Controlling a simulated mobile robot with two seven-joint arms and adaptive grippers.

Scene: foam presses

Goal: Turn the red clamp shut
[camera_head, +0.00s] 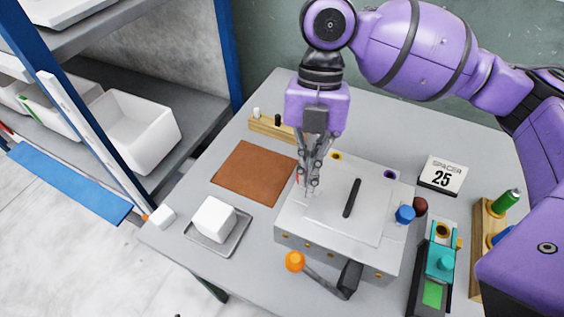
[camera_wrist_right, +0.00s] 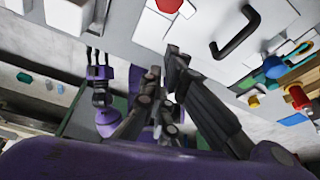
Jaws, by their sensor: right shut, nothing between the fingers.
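My right gripper (camera_head: 310,188) points straight down at the left part of the grey press (camera_head: 345,236) in the head view. Its fingers are shut and hold nothing. The red clamp (camera_head: 298,177) shows as a thin red sliver beside the fingers, mostly hidden behind them. In the right wrist view the red clamp (camera_wrist_right: 170,5) is a round red piece at the top edge, just beyond the closed fingertips (camera_wrist_right: 174,52). I cannot tell whether they touch. My left gripper (camera_wrist_right: 97,60) shows small in the right wrist view, its fingers apart and empty.
A black handle (camera_head: 352,198) stands on the press lid. An orange-knobbed lever (camera_head: 294,261) sticks out in front. A blue knob (camera_head: 405,214) is at the right. A white block (camera_head: 214,217) on a tray and a brown mat (camera_head: 252,172) lie left of the press.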

